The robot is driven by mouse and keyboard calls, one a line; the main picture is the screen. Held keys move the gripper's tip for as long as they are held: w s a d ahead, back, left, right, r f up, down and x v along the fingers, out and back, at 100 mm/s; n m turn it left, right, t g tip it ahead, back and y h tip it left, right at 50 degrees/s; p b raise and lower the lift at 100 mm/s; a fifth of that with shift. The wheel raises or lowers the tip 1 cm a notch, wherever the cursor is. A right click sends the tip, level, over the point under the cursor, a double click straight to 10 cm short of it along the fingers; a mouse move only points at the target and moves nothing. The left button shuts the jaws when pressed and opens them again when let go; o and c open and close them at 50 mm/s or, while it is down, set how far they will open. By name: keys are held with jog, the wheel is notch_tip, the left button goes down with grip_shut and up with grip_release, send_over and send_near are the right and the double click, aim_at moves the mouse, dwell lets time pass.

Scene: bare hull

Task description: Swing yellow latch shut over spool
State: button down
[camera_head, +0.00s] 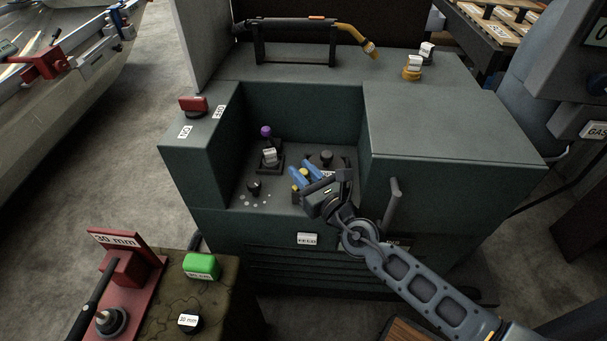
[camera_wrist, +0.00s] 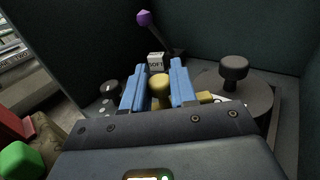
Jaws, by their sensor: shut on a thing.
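My gripper (camera_head: 298,173) is inside the recess of the dark green machine, and its two blue fingers are shut on the yellow latch (camera_wrist: 158,87). In the wrist view the latch's round yellow knob sits between the fingers (camera_wrist: 160,85). A yellow piece shows just right of the right finger, beside the dark round spool (camera_wrist: 245,92) with its black knob on top. The spool is partly behind my gripper in the head view (camera_head: 327,157). The fingers hide most of the latch, so I cannot tell how far it reaches over the spool.
A purple-knobbed lever (camera_head: 266,132) with a white tag and a black dial (camera_head: 254,188) stand left of my gripper. The recess walls (camera_head: 312,108) close it in at the back and sides. A grey upright handle (camera_head: 393,203) stands near my arm. A green block (camera_head: 202,266) lies front left.

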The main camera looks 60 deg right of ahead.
jog(key=shift+w+d+r, duration=0.1)
jog(key=shift+w+r, duration=0.05)
jog(key=shift+r, duration=0.35)
jog(key=c, duration=1.1)
grip_release()
jog(key=shift+c, duration=0.2)
jog(key=shift+o, duration=0.9)
jog(key=shift+f, duration=0.15)
jog(key=shift+f, duration=0.1)
jog(key=shift+s, duration=0.3)
jog(key=v, duration=0.7)
jog(key=shift+s+b, duration=0.15)
jog(key=shift+b, duration=0.25)
